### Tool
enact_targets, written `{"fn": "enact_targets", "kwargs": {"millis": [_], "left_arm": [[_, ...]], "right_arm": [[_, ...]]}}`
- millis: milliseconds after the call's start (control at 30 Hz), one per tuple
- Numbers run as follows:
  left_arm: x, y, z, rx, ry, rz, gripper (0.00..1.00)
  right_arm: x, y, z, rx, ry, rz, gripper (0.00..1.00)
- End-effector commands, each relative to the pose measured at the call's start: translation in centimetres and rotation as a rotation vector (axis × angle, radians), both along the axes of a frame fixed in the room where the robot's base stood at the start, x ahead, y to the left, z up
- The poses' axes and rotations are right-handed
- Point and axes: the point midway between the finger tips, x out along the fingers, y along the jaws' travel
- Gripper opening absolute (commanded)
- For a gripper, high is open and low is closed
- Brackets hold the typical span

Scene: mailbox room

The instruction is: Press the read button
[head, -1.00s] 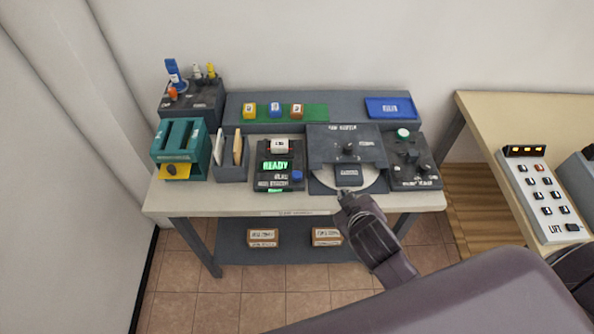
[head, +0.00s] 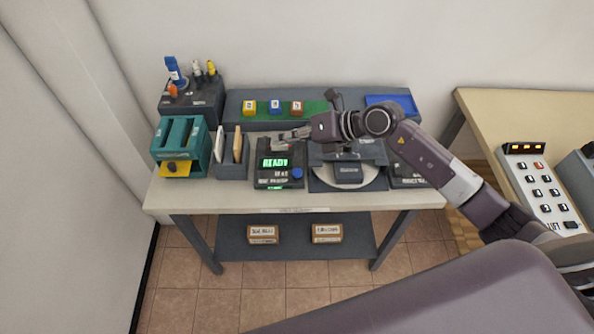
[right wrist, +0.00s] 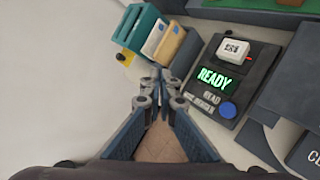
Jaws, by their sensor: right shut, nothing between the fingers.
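The reader (head: 266,183) is a dark box on the table with a green READY display (head: 275,163). A round blue button (head: 297,173) sits at its lower right, beside the word READ; the blue button (right wrist: 228,110) also shows large in the right wrist view. My right gripper (head: 280,138) is shut and empty, over the back part of the reader in the head view. In the right wrist view its fingertips (right wrist: 160,82) are left of the reader, apart from the blue button. A white labelled block (right wrist: 233,49) sits on the reader's top. My left gripper is not in view.
A teal rack (head: 170,150) and a card holder (head: 232,169) stand left of the reader. A dark device with a round pale plate (head: 375,183) stands right of it. Coloured cubes (head: 275,107) sit behind on a green strip. The table's front strip is clear.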

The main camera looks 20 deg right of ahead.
Motion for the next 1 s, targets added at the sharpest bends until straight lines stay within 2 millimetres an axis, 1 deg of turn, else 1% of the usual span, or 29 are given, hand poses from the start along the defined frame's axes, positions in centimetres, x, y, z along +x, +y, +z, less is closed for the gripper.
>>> {"fn": "enact_targets", "kwargs": {"millis": [33,100,233,667,867,1000], "left_arm": [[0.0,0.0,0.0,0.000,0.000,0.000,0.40],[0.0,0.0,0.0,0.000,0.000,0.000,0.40],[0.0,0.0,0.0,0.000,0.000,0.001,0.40],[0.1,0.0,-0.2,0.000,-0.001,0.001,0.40],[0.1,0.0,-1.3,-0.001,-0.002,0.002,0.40],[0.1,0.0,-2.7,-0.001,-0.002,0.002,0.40]], "right_arm": [[0.2,-1.5,-1.0,-0.070,0.018,0.002,0.00],[0.2,-3.1,-2.1,-0.140,0.042,0.003,0.00],[0.2,-4.6,-2.9,-0.200,0.065,0.002,0.00],[0.2,-4.7,-3.3,-0.205,0.067,0.003,0.00],[0.1,-4.6,-4.7,-0.204,0.069,0.003,0.00],[0.1,-4.6,-6.5,-0.204,0.068,0.003,0.00]]}}
